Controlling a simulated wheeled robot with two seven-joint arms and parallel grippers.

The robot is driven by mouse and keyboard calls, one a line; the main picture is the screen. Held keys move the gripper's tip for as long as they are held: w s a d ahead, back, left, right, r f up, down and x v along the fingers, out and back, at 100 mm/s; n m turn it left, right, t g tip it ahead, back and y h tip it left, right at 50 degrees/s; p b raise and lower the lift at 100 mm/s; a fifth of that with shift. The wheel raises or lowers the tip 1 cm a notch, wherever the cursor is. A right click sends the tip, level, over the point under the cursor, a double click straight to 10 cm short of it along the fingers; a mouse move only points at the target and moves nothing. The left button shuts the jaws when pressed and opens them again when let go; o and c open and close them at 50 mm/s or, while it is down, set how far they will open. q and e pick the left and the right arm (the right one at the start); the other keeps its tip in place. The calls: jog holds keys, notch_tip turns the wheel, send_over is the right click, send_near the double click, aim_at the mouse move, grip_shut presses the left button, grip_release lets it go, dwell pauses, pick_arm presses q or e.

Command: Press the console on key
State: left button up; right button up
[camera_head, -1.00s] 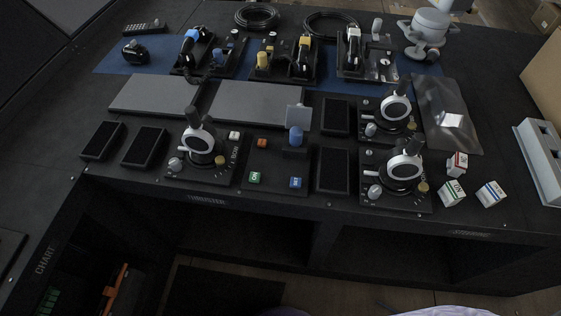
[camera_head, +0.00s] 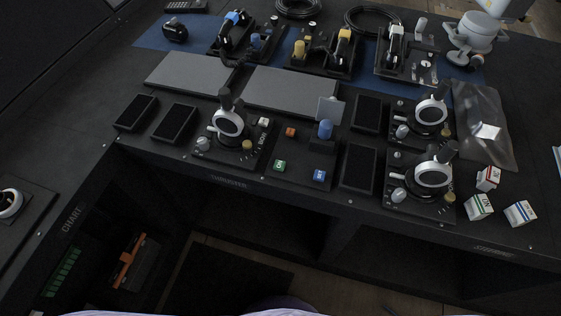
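The green ON key (camera_head: 280,165) is set in the front of the black console panel, near the middle of the desk. A blue key (camera_head: 319,175) sits to its right, and an orange key (camera_head: 291,132) is behind it. Neither of my grippers is in view, and nothing covers the green key.
Lever units with silver rings stand left (camera_head: 228,122) and right (camera_head: 433,174) of the keys. Loose cubes with green (camera_head: 478,207), blue (camera_head: 519,213) and red (camera_head: 487,178) markings lie at the right. Grey plates (camera_head: 292,91) lie behind. Open shelves are below the desk front.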

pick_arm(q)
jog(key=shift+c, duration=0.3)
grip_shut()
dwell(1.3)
